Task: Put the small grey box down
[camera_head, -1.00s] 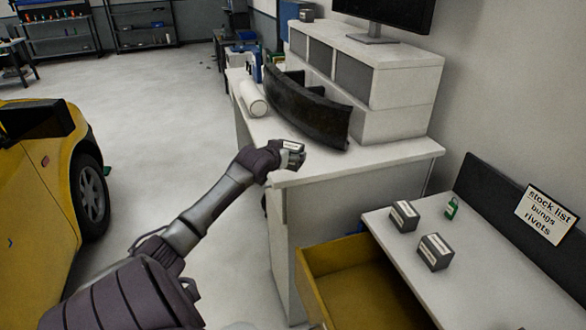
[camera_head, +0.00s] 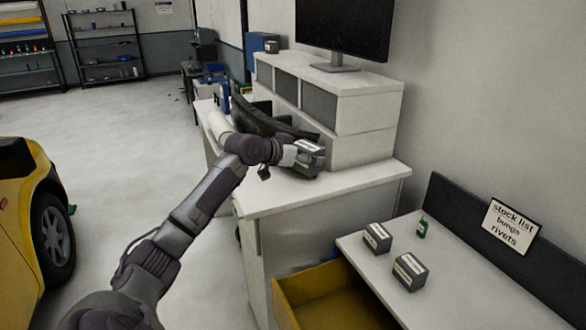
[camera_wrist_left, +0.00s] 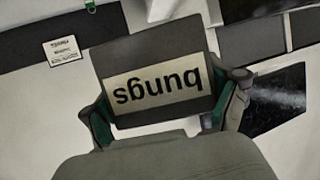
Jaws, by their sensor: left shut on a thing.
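My left gripper (camera_head: 296,154) reaches over the white counter (camera_head: 300,193), in front of the black curved panel. It is shut on a small grey box (camera_head: 313,147). In the left wrist view the grey box (camera_wrist_left: 155,55) fills the middle, with a white label reading "bungs" upside down. The green-padded fingers of my left gripper (camera_wrist_left: 167,112) grip its two sides. In the head view the gripper hides part of the box, and I cannot tell whether it touches anything below. My right gripper is not in view.
White cubbies (camera_head: 350,103) stand behind. The lower bench (camera_head: 372,268) holds two grey labelled boxes (camera_head: 376,238) (camera_head: 409,272), a small green item (camera_head: 422,228) and a sign (camera_head: 510,226). A yellow drawer (camera_head: 325,300) is open.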

